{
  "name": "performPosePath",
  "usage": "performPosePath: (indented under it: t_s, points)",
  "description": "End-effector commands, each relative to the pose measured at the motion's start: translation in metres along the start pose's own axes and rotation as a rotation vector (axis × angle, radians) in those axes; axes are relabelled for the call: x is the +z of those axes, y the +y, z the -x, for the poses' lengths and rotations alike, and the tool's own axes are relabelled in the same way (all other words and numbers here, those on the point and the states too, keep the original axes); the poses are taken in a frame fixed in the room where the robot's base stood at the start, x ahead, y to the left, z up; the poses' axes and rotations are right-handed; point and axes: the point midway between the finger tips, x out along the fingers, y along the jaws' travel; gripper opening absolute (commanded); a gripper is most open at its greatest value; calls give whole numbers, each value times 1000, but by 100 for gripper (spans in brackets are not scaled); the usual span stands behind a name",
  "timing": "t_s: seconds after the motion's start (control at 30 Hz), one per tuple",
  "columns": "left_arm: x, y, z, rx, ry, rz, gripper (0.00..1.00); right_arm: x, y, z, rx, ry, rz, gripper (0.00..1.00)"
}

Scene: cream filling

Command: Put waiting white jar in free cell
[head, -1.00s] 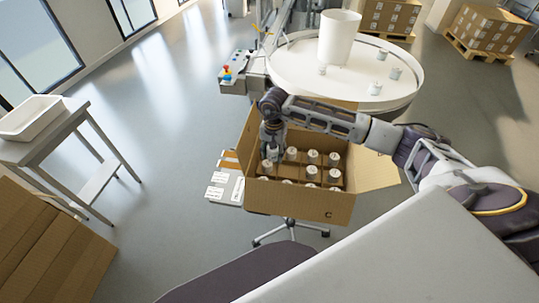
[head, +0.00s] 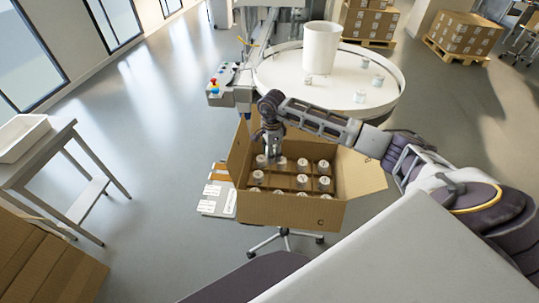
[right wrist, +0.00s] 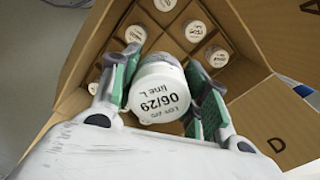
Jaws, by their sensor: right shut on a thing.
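My right gripper (head: 272,150) is over the back left part of an open cardboard box (head: 290,211). In the right wrist view its green-padded fingers are shut on a white jar (right wrist: 160,88), whose lid reads "06/29 line L". The held jar is above the box with its lid toward the wrist camera; its base is hidden, so I cannot tell how deep it sits. The box has cardboard dividers, and several white-lidded jars (head: 324,184) stand in its cells. Some cells at the back left are hidden by the gripper. My left gripper is out of view.
Behind the box is a round white table (head: 290,86) with a tall white bucket (head: 321,48) and several jars (head: 378,80). A control panel (head: 224,83) is left of it. The box's open flaps (head: 362,178) stick out. A side table (head: 50,155) stands far left.

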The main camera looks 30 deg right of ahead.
Motion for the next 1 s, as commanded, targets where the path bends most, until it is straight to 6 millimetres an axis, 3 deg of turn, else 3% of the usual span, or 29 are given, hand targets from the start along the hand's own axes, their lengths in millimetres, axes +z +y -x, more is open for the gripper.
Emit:
performPosePath:
  t_s: [0.37, 1.0]
  points:
    - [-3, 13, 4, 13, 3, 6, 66, -13, -8, 5, 0, -1, -346, 20]
    - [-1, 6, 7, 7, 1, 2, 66, -30, -18, 10, -1, -3, -921, 20]
